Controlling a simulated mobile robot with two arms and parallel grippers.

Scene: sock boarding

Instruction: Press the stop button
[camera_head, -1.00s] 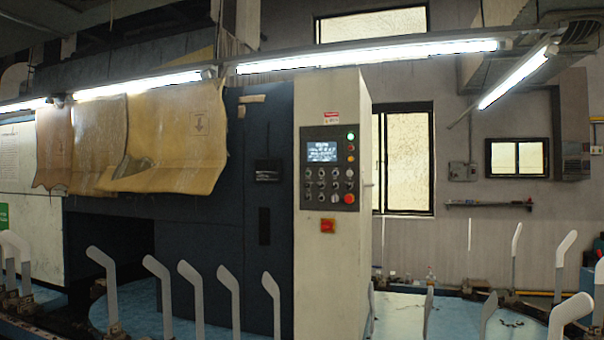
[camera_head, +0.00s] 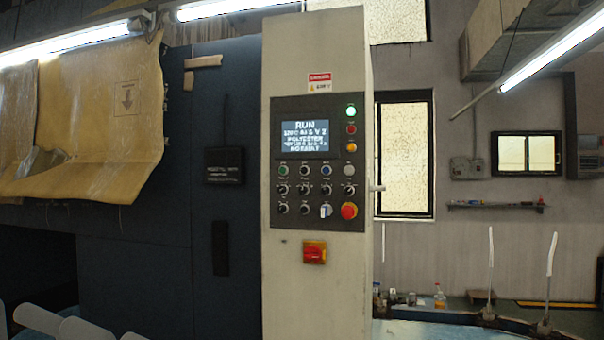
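A dark control panel (camera_head: 319,222) is set in the pale cabinet (camera_head: 281,285) in the middle of the view. Its lit screen (camera_head: 305,139) reads RUN at the top. A row of small buttons runs below the screen, with a green one (camera_head: 283,170) at the left and a blue one (camera_head: 326,170) further right. The button labels are too small to read, so I cannot tell which is marked stop. Neither gripper is in view.
A red and yellow switch (camera_head: 315,252) is below the panel. A green lamp (camera_head: 351,111) glows above a red one (camera_head: 351,129) and an amber one (camera_head: 351,147). Pale sock forms (camera_head: 40,320) stand at lower left. A small handle (camera_head: 377,188) sticks out at the cabinet's right side.

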